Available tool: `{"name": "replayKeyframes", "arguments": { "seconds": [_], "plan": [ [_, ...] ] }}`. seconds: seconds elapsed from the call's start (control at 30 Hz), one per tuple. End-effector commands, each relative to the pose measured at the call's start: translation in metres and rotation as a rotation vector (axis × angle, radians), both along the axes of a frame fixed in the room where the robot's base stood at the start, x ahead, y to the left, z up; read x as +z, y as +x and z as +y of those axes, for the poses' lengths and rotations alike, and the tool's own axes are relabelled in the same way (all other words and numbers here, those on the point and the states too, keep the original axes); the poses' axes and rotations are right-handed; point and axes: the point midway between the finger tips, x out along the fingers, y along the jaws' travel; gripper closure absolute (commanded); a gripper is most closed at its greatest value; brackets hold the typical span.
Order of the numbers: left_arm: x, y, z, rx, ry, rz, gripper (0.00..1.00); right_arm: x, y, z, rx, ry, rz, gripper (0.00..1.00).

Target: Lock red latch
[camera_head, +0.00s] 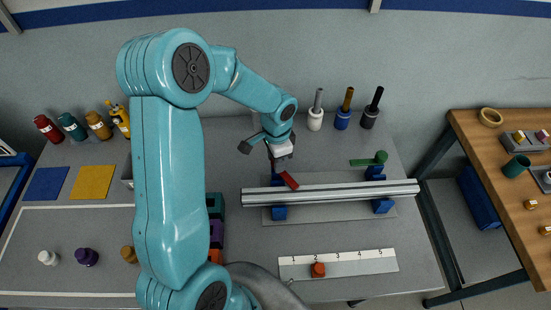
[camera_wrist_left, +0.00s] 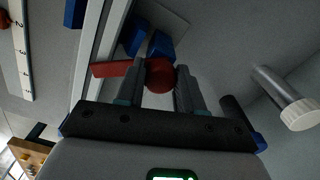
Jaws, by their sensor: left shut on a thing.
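The red latch (camera_head: 290,181) sits at the left end of a long silver bar (camera_head: 335,193), on a blue clamp (camera_head: 279,212). In the left wrist view its round red knob (camera_wrist_left: 160,75) is between my fingers, and its red arm (camera_wrist_left: 110,69) points left toward the bar. My left gripper (camera_head: 280,165) is shut on the knob from above; the fingers (camera_wrist_left: 157,88) flank it. The fingers partly hide the latch in the head view. A green latch (camera_head: 362,162) with a round knob stands at the right clamp. My right gripper is not in view.
A white numbered scale (camera_head: 350,263) with a red-orange block (camera_head: 318,270) lies in front of the bar. Several handled tools in holders (camera_head: 342,118) stand behind. Coloured boxes (camera_head: 215,232) are left of the bar. A wooden table (camera_head: 500,200) is at the right.

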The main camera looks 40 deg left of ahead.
Motion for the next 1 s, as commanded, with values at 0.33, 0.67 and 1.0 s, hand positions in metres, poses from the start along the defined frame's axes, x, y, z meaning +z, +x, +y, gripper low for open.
{"name": "replayKeyframes", "arguments": {
  "seconds": [0.33,0.67,1.0],
  "plan": [
    [0.0026,0.0032,0.0008,-0.312,0.003,-0.014,1.0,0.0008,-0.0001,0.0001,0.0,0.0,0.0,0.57],
    [0.0023,0.0029,0.0012,-0.518,0.003,-0.014,1.0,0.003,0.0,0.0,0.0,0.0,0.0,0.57],
    [0.0018,0.0028,0.0006,-0.6,0.002,-0.013,1.0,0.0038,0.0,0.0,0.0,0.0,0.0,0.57]
  ]
}}
